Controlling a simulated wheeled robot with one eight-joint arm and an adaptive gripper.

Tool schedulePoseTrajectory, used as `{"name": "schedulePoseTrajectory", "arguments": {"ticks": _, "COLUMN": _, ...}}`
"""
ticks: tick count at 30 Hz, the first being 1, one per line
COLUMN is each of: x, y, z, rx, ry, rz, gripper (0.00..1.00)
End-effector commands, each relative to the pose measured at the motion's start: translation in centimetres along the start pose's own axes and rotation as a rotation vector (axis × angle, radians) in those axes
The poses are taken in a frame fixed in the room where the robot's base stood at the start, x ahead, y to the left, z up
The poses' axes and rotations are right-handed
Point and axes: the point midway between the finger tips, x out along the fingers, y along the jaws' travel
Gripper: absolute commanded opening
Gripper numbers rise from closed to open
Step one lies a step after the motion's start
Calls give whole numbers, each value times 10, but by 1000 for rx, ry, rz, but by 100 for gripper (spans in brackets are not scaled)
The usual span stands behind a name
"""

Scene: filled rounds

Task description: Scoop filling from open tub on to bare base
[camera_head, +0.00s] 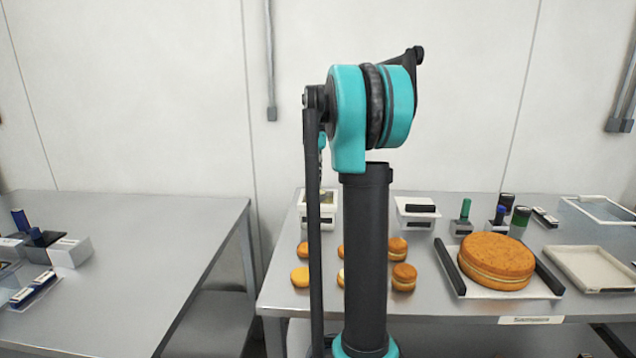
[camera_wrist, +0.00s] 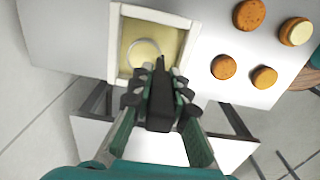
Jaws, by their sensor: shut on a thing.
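My gripper (camera_wrist: 160,95) is shut on the dark handle of a scoop (camera_wrist: 160,112) in the wrist view. It is over the near side of the open tub (camera_wrist: 184,50), a square white-walled box with pale yellow filling (camera_wrist: 130,32). A pale round shape, apparently the scoop's bowl, shows inside the tub; its depth in the filling is unclear. Round orange-brown bases (camera_wrist: 223,67) lie right of the tub. In the head view the tub (camera_head: 328,222) is partly behind my arm, and a flat yellow-orange base (camera_head: 300,277) lies in front. My arm hides the gripper there.
A large layered cake (camera_head: 497,258) sits on a tray with dark side bars. An empty pale tray (camera_head: 592,268) lies at the right. Small holders and dark cylinders line the back. The left table's middle is clear.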

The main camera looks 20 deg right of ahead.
Motion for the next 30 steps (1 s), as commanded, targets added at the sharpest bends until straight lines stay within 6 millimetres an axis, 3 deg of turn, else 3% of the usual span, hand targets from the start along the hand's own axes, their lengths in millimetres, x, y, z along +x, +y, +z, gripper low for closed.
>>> {"name": "schedulePoseTrajectory", "arguments": {"ticks": 18, "x": -38, "y": 0, "z": 0, "rx": 0, "ry": 0, "rz": 0, "gripper": 0}}
{"name": "schedulePoseTrajectory", "arguments": {"ticks": 30, "x": -42, "y": 0, "z": 0, "rx": 0, "ry": 0, "rz": 0, "gripper": 0}}
